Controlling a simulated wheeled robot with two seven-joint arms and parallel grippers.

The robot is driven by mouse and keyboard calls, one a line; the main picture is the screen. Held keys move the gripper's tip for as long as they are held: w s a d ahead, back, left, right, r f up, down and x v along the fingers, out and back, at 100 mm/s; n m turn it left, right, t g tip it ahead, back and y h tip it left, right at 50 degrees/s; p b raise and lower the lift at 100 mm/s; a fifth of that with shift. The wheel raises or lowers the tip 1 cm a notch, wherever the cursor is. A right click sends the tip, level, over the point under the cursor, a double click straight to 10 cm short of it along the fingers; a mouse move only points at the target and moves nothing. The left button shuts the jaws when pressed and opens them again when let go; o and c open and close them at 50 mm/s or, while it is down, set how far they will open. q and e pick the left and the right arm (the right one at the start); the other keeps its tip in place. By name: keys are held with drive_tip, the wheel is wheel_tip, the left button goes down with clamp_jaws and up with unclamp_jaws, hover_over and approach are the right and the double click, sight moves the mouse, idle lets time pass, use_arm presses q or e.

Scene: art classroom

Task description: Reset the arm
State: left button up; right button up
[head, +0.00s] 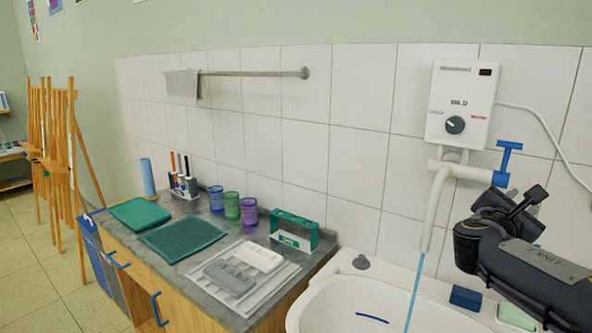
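My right arm comes in from the right edge, in front of the wall and over the right side of the sink. Its dark end, with the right gripper (512,205), is just below the blue T-shaped tap lever (507,160). The fingers cannot be made out clearly, and I cannot tell whether they touch the lever. My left arm and gripper are not in view.
A white water heater (460,103) hangs above the white tap pipe (436,205). A thin blue stream (415,290) runs from the spout into the white sink (322,300). The counter (212,233) at left holds trays, cups and a green box (294,231).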

drive_tip(key=s+a+f+m+g+y+p, duration=0.1)
drive_tip(key=s+a+f+m+g+y, duration=0.1)
drive_tip(key=s+a+f+m+y, duration=0.45)
drive_tip(key=s+a+f+m+g+y+p, duration=0.1)
drive_tip(key=s+f+m+g+y+p, duration=0.15)
drive_tip(key=s+f+m, duration=0.5)
drive_tip(key=s+a+f+m+y, duration=0.2)
drive_tip(key=s+a+m+y, duration=0.2)
drive_tip(key=a, duration=0.5)
drive_tip(key=s+a+f+m+y+p, duration=0.1)
drive_tip(key=s+a+f+m+y, duration=0.2)
drive_tip(key=s+a+y, duration=0.3)
drive_tip(key=s+a, duration=0.3)
drive_tip(key=a, duration=0.1)
drive_tip(key=shift+a+f+m, duration=0.25)
drive_tip(key=shift+m, duration=0.15)
drive_tip(key=shift+s+d, duration=0.15)
